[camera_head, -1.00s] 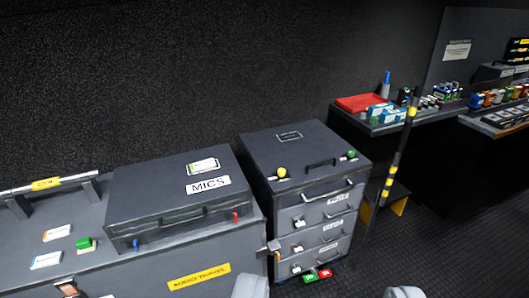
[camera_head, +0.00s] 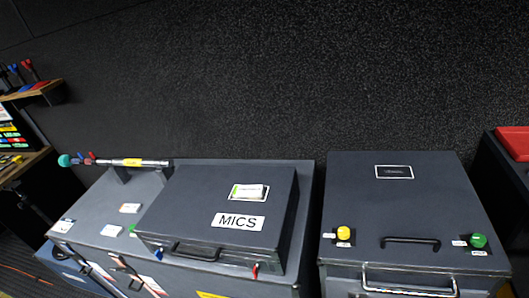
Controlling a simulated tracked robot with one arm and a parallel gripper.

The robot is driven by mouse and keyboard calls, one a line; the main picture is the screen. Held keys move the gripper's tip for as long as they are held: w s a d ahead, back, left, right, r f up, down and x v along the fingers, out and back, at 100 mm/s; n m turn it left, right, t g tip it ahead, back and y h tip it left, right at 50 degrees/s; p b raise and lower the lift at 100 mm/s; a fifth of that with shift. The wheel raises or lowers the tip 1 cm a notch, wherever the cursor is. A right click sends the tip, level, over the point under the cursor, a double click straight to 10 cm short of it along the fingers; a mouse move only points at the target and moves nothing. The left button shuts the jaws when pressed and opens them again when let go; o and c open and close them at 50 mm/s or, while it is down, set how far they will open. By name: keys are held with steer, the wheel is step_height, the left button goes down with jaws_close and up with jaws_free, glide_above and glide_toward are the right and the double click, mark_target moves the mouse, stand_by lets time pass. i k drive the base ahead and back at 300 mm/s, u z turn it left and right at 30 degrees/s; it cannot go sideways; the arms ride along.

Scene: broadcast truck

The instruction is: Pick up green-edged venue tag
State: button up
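A small white tag with a green-looking edge (camera_head: 247,191) lies on the lid of the dark MICS case (camera_head: 195,212), just above the white MICS label (camera_head: 238,221). Its print is too small to read. Other small white tags lie on the grey trunk to the left of the case, one near its back (camera_head: 130,208) and one at its left end (camera_head: 63,225). A bit of green (camera_head: 132,230) shows beside the case's left edge, partly hidden. My gripper is not in view.
A dark drawer cabinet (camera_head: 405,198) with a yellow knob (camera_head: 343,233), a green knob (camera_head: 478,240) and a handle stands right of the case, across a narrow gap. A pole with a yellow band (camera_head: 133,162) lies along the trunk's back. Shelves (camera_head: 30,92) stand far left.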

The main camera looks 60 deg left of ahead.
mark_target(240, 190)
steer(key=u, duration=0.5)
steer(key=i, duration=1.1)
steer(key=u, duration=0.8)
steer(key=k, duration=0.8)
steer(key=u, duration=0.2)
steer(key=i, duration=0.9)
steer(key=z, duration=0.05)
